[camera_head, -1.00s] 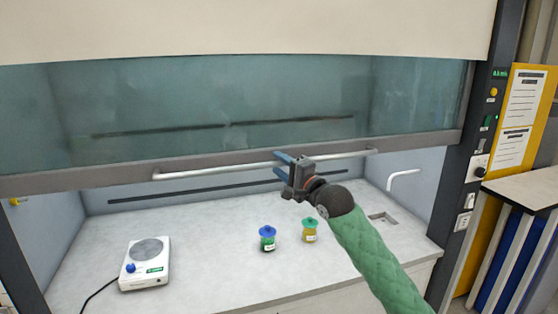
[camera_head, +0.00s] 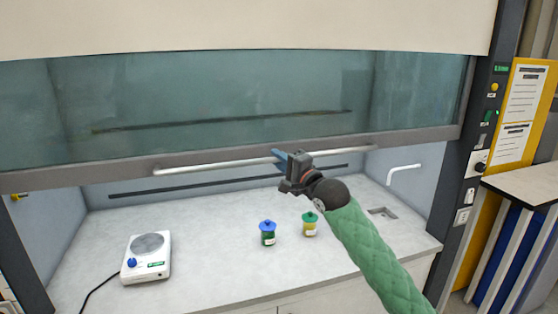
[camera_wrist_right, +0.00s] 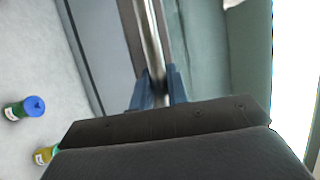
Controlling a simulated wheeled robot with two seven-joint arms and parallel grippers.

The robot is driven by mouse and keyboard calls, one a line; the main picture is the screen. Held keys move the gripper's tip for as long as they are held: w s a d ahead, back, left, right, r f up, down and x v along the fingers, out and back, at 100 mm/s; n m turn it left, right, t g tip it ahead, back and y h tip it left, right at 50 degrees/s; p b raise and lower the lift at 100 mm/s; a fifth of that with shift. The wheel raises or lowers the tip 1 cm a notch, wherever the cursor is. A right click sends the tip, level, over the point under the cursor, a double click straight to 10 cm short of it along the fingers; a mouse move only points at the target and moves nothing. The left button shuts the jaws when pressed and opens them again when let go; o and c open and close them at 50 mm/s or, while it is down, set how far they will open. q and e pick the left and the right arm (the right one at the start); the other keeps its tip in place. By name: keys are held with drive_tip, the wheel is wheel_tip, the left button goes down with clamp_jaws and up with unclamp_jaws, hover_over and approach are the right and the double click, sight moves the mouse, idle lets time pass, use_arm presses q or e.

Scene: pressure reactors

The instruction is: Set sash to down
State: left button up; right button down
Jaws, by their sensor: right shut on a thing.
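The fume hood sash (camera_head: 230,105) is a wide glass pane with a grey lower frame, partly raised above the worktop. A light metal handle bar (camera_head: 215,166) runs along its lower frame. My right gripper (camera_head: 281,157) is at the middle of the bar, its blue fingers shut on it. In the right wrist view the bar (camera_wrist_right: 150,40) passes between the two blue fingers of my right gripper (camera_wrist_right: 158,88). My left gripper is not in view.
On the hood worktop (camera_head: 205,225) stand a white hotplate (camera_head: 147,262), a blue-capped bottle (camera_head: 268,234) and a yellow bottle (camera_head: 309,226). A white tap (camera_head: 402,171) is at the right. An open gap lies between the sash frame and worktop.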

use_arm(q)
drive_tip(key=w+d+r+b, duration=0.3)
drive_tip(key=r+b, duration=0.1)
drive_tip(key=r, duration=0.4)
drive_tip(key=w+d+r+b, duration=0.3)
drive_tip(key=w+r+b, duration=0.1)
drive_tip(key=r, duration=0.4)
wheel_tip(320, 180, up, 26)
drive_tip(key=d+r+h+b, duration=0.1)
drive_tip(key=b, duration=0.6)
use_arm(e)
wheel_tip(320, 180, down, 44)
drive_tip(key=b, duration=0.4)
drive_tip(key=shift+f+b, duration=0.1)
drive_tip(key=shift+b, duration=0.3)
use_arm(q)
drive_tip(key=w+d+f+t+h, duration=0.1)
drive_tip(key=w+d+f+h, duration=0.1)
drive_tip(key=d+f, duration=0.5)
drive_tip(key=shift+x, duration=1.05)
use_arm(e)
drive_tip(key=shift+f, duration=0.35)
drive_tip(key=c, duration=1.4)
unclamp_jaws()
drive_tip(key=shift+f, duration=0.1)
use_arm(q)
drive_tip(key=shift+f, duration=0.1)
use_arm(e)
drive_tip(key=shift+o, duration=0.2)
